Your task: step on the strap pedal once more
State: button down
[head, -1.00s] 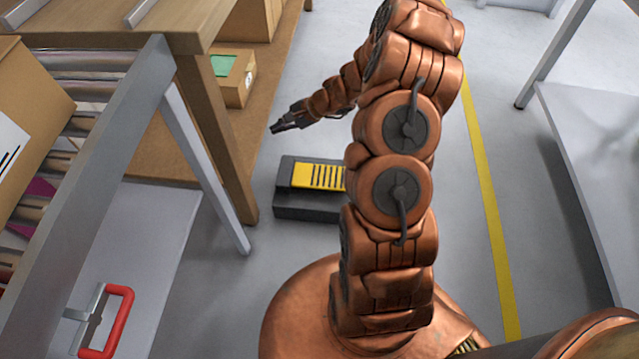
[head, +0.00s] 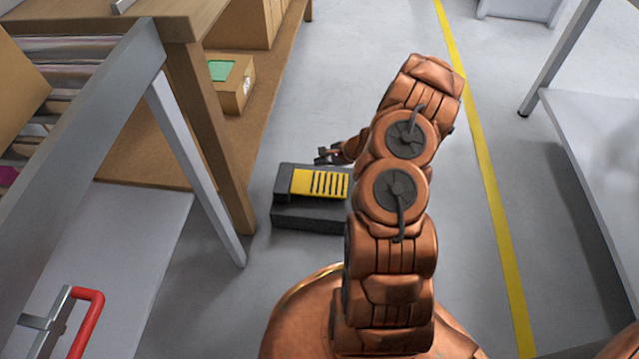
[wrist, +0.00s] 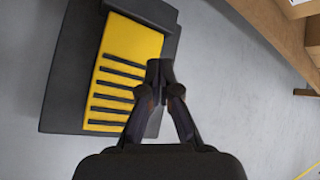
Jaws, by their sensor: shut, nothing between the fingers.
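The strap pedal is a dark grey block on the floor with a yellow, black-ribbed plate (head: 319,184). It stands left of my arm in the head view, and my arm hides its right end. In the wrist view the yellow plate (wrist: 125,70) fills the upper left. My gripper (head: 328,154) shows at the pedal's far edge in the head view. In the wrist view my gripper (wrist: 160,70) is shut and empty, its tips over or beside the right edge of the yellow plate. I cannot tell whether it touches the pedal.
A wooden bench (head: 215,130) with a small box holding something green (head: 220,70) stands to the left. A roller conveyor frame (head: 85,110) with a red handle (head: 88,320) is nearer. A grey table (head: 600,180) is at right. Floor beyond the pedal is clear.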

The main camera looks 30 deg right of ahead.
aim_at(319, 183)
jog(key=shift+f, duration=0.1)
jog(key=shift+f+b, duration=2.25)
jog(key=shift+f, duration=2.05)
jog(key=shift+f, duration=0.2)
jog(key=shift+f, duration=0.2)
jog(key=shift+f+b, duration=0.9)
jog(key=shift+f, duration=0.4)
jog(key=shift+r, duration=0.1)
jog(key=shift+r+p, duration=0.9)
jog(key=shift+r, duration=0.7)
jog(key=shift+r+p, duration=1.45)
jog(key=shift+r, duration=1.05)
